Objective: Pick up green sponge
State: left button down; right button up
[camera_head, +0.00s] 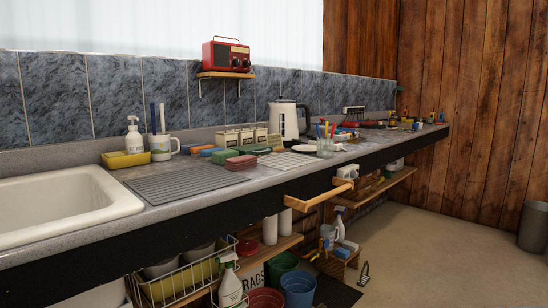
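A green sponge-like block (225,157) lies on the grey counter (210,177), in the middle of the picture. It sits in a group of similar blocks: a pinkish-red one (241,163) in front of it to the right, and a blue one (211,152) behind it to the left. Another flat green item (255,149) lies just to the right; I cannot tell whether it is a sponge too. Neither of my grippers is in view.
A white sink (65,212) and ribbed drain mat (184,185) are left of the blocks. A kettle (289,120) and a glass with brushes (325,148) stand to the right. A wooden rail (318,195) juts from the counter front. Open floor (450,250) lies at right.

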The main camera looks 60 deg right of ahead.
aim_at(218, 158)
jog(key=z, duration=1.45)
